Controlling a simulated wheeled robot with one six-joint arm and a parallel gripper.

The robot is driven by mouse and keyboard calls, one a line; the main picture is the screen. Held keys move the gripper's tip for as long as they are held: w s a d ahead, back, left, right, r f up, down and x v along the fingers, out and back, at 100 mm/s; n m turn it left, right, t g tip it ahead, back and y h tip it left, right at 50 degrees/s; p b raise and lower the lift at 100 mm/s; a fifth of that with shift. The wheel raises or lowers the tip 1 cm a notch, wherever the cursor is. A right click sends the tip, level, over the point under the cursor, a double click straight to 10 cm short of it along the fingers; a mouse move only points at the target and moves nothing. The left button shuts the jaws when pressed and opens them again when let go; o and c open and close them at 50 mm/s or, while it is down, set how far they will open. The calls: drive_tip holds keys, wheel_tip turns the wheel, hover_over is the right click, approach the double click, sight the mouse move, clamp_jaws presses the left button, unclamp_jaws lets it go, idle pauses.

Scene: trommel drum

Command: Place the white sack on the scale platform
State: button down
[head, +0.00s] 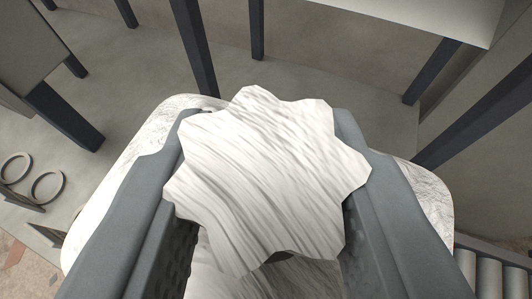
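The white sack (265,175) fills the middle of the head view, with its ruffled, star-shaped top toward the camera. Its wider pale body shows beyond the fingers at the left and at the right. My gripper (266,135) has one grey finger on each side of the sack's top, and it is shut on the sack there. The sack hides the fingers' inner contact and what lies directly below it. I cannot make out the scale platform in this view.
Dark legs (198,50) of stands or tables rise behind the sack. A pale tabletop (430,12) is at the upper right. Grey rollers (488,275) lie at the lower right. Two rings (47,186) are at the left. Bare grey floor (300,75) shows between the legs.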

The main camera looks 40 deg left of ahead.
sight(267, 262)
drive_tip(key=shift+w+a+r, duration=0.1)
drive_tip(key=shift+w+a, duration=0.25)
drive_tip(key=shift+w, duration=0.1)
drive_tip(key=shift+w+a, duration=0.15)
drive_tip(key=shift+f, duration=1.85)
drive_tip(key=c, duration=1)
unclamp_jaws()
drive_tip(key=shift+f, duration=0.1)
drive_tip(key=shift+s+d+r, duration=0.25)
drive_tip(key=v, duration=1.1)
drive_tip(key=shift+s+d, duration=0.1)
drive_tip(key=shift+s, duration=0.1)
